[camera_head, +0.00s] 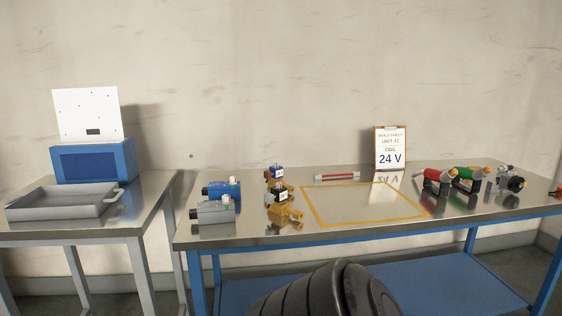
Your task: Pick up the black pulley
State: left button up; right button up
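A small black round part (517,184), which looks like the black pulley, is at the right end of the right table. It sits against a grey metal unit (503,176); I cannot tell whether the two are joined. Neither of my grippers is in view, and nothing is seen holding the black part.
The right metal table (350,232) bears a yellow-outlined area (365,204), clear inside. A red-bodied unit (434,177) and green-bodied unit (466,174) stand left of the black part. Blue (222,190) and grey (214,212) blocks stand left. A grey tray (60,211) is on the left table.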

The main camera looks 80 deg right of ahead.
aim_at(508, 184)
jog(key=z, duration=5)
jog(key=k, duration=1.3)
jog(key=z, duration=1)
jog(key=i, duration=2.1)
jog(key=u, duration=0.35)
jog(key=i, duration=2.7)
jog(key=u, duration=1)
jog(key=i, duration=1.5)
jog(key=u, duration=2.65)
jog(key=i, duration=1.7)
jog(key=u, duration=0.65)
